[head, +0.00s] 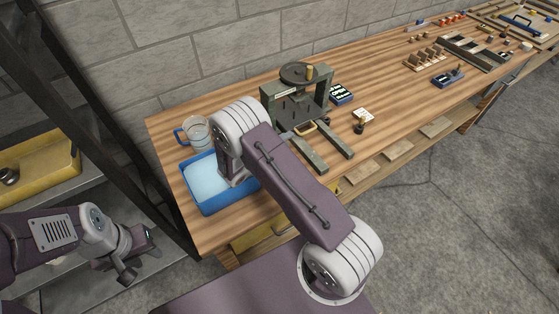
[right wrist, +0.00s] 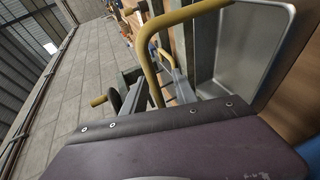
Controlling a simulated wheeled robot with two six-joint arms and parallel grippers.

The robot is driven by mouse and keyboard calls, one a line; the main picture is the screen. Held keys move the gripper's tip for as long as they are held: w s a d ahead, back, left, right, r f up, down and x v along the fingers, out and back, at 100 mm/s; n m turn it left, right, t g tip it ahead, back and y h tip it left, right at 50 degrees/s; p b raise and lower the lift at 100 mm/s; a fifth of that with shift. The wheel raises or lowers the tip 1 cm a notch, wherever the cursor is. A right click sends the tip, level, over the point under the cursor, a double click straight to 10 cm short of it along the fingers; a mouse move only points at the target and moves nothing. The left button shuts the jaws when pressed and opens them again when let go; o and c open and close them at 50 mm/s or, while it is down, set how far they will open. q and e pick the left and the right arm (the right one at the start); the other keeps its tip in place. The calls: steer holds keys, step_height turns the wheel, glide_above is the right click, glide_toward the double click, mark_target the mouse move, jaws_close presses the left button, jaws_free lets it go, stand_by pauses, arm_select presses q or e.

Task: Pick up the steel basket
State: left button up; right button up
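In the right wrist view a shiny grey steel wall with a rounded rim (right wrist: 243,52) and a bent yellow handle (right wrist: 148,62) show close up; they look like the steel basket. In the head view I cannot make out the basket; my right arm covers part of the blue tray (head: 213,207). My right gripper reaches down over this tray, its fingers hidden behind the arm. In the right wrist view only its dark purple body shows, so its grip on the handle cannot be seen. My left gripper (head: 137,262) is empty, fingers apart, away from the table at lower left.
A jug with a blue handle (head: 196,134) stands behind the tray. A dark press with a handwheel (head: 298,76) stands right of my right arm. Small items and a dark frame (head: 476,53) lie farther right. A yellow bin (head: 45,172) sits on the left shelf.

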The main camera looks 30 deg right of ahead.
steer(key=shift+a, duration=0.1)
jaws_close()
steer(key=shift+s, duration=0.1)
stand_by(1.1)
